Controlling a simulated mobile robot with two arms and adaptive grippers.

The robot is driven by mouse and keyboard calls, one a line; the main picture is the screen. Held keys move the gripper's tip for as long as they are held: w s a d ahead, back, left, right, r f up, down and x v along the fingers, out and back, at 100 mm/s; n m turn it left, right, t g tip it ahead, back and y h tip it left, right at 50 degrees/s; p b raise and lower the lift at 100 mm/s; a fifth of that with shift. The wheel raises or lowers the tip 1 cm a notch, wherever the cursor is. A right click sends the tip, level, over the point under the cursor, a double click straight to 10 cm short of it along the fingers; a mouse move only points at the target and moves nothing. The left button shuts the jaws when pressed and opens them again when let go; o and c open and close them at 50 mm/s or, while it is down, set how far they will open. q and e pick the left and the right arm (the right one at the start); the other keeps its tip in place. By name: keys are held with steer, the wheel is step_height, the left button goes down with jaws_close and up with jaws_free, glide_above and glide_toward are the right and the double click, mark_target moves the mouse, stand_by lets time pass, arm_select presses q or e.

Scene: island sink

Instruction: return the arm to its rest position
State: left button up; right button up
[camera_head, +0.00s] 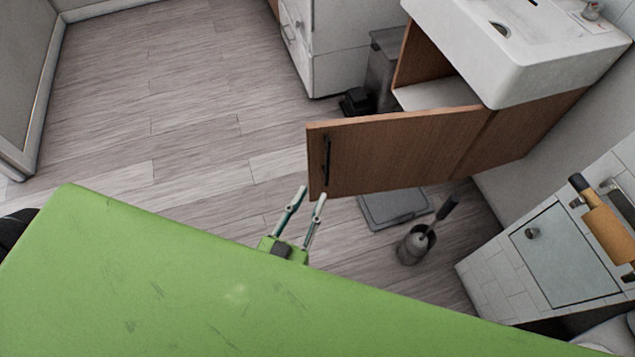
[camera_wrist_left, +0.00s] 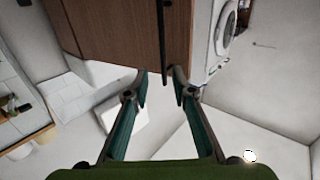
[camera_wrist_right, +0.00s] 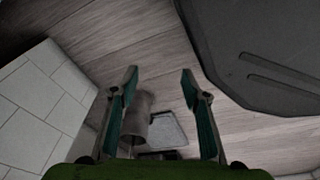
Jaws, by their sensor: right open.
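My left gripper (camera_head: 312,192) shows in the head view near the lower left corner of an open brown cabinet door (camera_head: 400,152). Its fingers are apart with nothing held between them. In the left wrist view, the left gripper (camera_wrist_left: 157,75) points at the door (camera_wrist_left: 110,35), and the dark door handle (camera_wrist_left: 166,40) lines up between the fingertips. Whether a finger touches the door or handle, I cannot tell. My right gripper (camera_wrist_right: 160,72) is open and empty in the right wrist view, above the floor. It does not show in the head view.
The door hangs open below the white sink (camera_head: 530,50). A grey scale (camera_head: 392,208) and a toilet brush holder (camera_head: 411,248) stand on the floor. A tiled block with a grey panel (camera_head: 565,255) is at right. The wood floor (camera_head: 180,100) at left is clear.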

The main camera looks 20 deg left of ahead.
arm_select(q)
steer(key=shift+s, duration=0.45)
steer(key=shift+w, duration=0.1)
